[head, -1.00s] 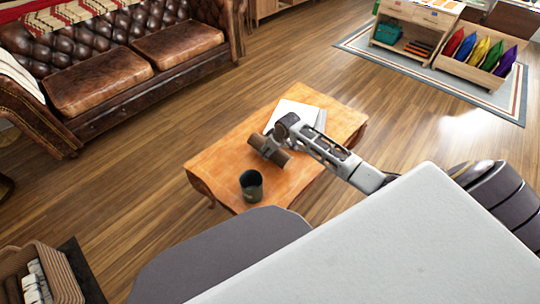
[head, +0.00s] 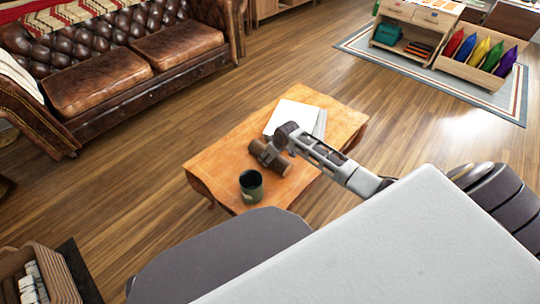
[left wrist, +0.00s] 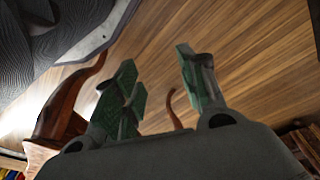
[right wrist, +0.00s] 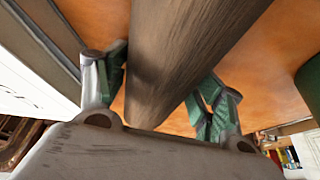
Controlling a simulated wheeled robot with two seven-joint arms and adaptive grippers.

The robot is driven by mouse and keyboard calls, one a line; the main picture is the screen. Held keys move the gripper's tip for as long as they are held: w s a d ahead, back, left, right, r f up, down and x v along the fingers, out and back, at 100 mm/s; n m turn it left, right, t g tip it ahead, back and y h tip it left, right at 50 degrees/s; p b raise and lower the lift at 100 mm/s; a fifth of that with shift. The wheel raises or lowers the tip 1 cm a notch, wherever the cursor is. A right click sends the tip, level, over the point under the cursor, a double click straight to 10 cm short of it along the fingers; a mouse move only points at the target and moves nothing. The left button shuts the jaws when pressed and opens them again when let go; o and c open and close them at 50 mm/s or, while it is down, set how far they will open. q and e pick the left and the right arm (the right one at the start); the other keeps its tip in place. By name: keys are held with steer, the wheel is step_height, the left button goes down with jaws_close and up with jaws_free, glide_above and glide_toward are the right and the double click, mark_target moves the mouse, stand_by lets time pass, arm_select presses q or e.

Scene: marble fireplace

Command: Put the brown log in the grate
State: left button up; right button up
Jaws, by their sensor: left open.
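The brown log (head: 279,168) is at the coffee table, between the papers and the mug. My right gripper (head: 268,156) is across its middle. In the right wrist view the log (right wrist: 180,50) runs between the two green-padded fingers (right wrist: 165,85), which press close on both sides; the gripper looks shut on it. I cannot tell whether the log touches the tabletop. My left gripper (left wrist: 160,85) is open and empty in the left wrist view, with floor and a curved wooden leg beyond it. It is outside the head view. No grate shows in any view.
The coffee table (head: 222,160) also bears a dark mug (head: 250,186) and white papers (head: 292,116). A leather sofa (head: 110,60) stands at the upper left. A basket (head: 52,270) is at the lower left. Bare wooden floor surrounds the table.

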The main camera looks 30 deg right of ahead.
steer(key=shift+o, duration=1.3)
arm_select(q)
steer(key=shift+w, duration=0.1)
arm_select(e)
steer(key=shift+r, duration=0.15)
steer(key=shift+s+r, duration=0.1)
steer(key=shift+r, duration=0.1)
steer(key=shift+p+v, duration=0.35)
steer(key=shift+v, duration=0.4)
steer(key=v, duration=0.2)
steer(key=shift+r+p, duration=0.25)
steer(key=shift+p, duration=0.15)
steer(key=shift+p+v, duration=0.8)
steer(key=shift+v, duration=1.8)
arm_select(q)
step_height(320, 180, down, 9)
steer(key=a, duration=0.2)
steer(key=shift+s+f+y, duration=0.2)
steer(key=shift+s+y, duration=0.1)
steer(key=shift+s, duration=0.15)
arm_select(e)
steer(key=shift+v, duration=1.15)
arm_select(q)
steer(key=shift+s+a, duration=0.1)
steer(key=shift+s, duration=0.05)
arm_select(e)
steer(key=shift+s+f, duration=0.1)
steer(key=shift+s, duration=0.1)
